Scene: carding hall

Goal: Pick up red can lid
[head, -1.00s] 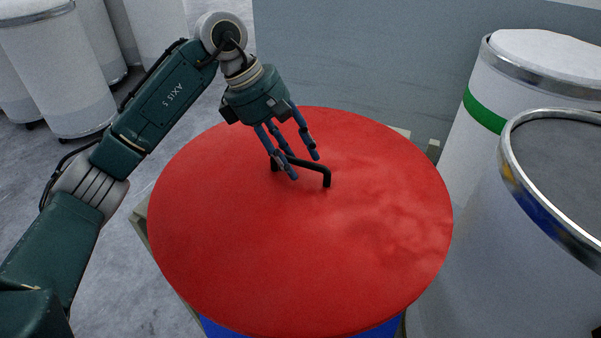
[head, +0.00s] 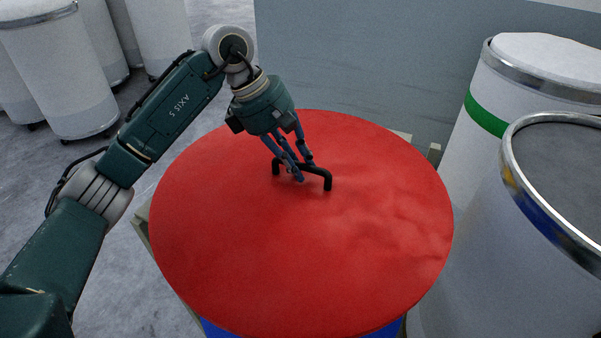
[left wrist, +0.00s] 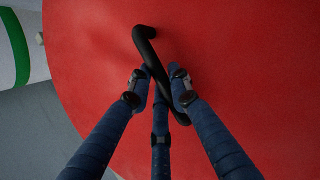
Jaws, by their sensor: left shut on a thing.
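The red can lid (head: 300,255) is a large round disc on top of a blue-sided can, with a black bar handle (head: 320,173) near its middle. The lid fills most of the left wrist view (left wrist: 260,60). My left gripper (head: 298,170) has its blue fingers closed around the handle from above. In the left wrist view the fingers (left wrist: 163,85) press on both sides of the black handle (left wrist: 145,42), and part of the bar is hidden between them. The lid lies flat. My right gripper is not in view.
A white can with a green band (head: 484,111) and a metal-rimmed can (head: 520,200) stand close on the right. Several white cans (head: 60,75) stand at the back left. A grey panel (head: 350,65) is behind the lid. Grey floor shows at left.

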